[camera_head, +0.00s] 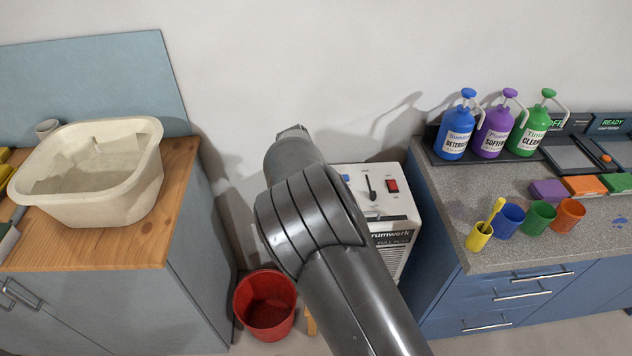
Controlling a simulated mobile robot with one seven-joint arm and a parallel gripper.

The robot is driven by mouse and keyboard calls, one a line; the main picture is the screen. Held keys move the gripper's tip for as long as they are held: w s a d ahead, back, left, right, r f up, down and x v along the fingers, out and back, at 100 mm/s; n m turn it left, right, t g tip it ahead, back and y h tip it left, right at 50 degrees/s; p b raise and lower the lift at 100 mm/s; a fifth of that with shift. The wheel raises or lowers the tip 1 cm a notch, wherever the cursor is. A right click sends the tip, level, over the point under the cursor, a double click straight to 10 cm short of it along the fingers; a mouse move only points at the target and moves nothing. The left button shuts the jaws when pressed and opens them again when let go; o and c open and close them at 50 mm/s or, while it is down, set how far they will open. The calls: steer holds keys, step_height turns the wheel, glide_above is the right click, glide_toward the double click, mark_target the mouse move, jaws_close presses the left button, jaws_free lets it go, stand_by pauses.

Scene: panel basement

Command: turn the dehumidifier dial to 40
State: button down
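The white dehumidifier (400,216) stands on the floor between the two counters, partly behind my arm. Its top panel shows a dark upright lever or pointer (372,194), a red switch (392,186) and a small blue part (346,178). I cannot make out a dial scale or the number 40; the left part of the panel is hidden by my arm. My dark grey arm crosses the middle of the view. My gripper's fingers do not show.
A red bucket (250,308) stands on the floor left of the dehumidifier. A wooden-topped cabinet (120,250) with a cream basin (140,195) is at the left. A blue cabinet (510,295) at the right bears pump bottles (494,133), cups (538,217) and coloured blocks.

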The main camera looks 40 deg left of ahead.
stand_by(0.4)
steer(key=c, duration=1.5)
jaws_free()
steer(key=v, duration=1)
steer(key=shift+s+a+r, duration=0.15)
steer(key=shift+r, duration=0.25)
